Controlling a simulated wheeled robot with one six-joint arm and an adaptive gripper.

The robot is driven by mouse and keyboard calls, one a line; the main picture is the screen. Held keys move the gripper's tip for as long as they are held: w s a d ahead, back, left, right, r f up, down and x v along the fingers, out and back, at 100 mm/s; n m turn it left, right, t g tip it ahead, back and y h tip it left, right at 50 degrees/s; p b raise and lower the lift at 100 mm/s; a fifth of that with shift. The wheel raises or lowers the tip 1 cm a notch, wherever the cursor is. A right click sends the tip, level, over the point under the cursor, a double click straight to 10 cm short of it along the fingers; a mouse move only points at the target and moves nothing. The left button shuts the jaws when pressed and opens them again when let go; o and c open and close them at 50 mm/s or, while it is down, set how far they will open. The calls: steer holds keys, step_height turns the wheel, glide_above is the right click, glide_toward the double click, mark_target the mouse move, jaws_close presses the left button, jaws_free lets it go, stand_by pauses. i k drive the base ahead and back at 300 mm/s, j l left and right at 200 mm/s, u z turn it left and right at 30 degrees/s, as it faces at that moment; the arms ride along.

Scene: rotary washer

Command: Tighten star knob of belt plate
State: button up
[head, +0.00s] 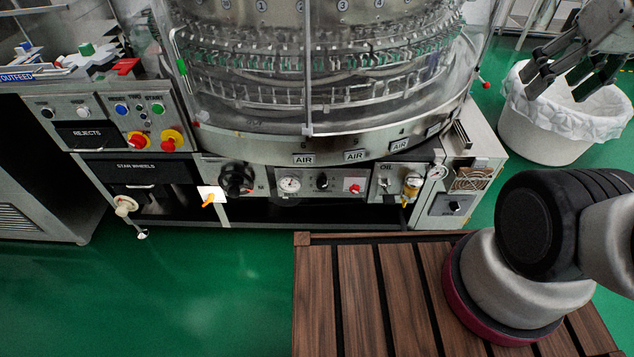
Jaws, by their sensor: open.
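My gripper (556,84) hangs at the upper right with its dark fingers spread apart and nothing between them. It appears above or in front of a white lined bin, far from the machine's front panels. A black, lobed knob (237,179) sits on the lower front of the rotary washer (310,110), left of a gauge. A pale knob (125,205) sticks out at the lower left, below the panel labelled STAR WHEELS (135,168). No label for the belt plate is readable, so I cannot tell which knob belongs to it.
The white bin (560,135) stands on the green floor (190,290) right of the washer. My wooden-slatted base fills the lower right. Buttons and red emergency stops (172,140) project from the left panel. Open floor lies in front of the washer's left half.

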mark_target(355, 188)
steer(key=l+u, duration=0.25)
steer(key=l, duration=0.2)
steer(key=l+u, duration=0.3)
steer(key=l, duration=0.2)
steer(key=k+l+u, duration=0.3)
steer(key=l, duration=0.15)
steer(key=k+l+u, duration=0.1)
steer(key=l+u, duration=0.2)
steer(key=l, duration=0.1)
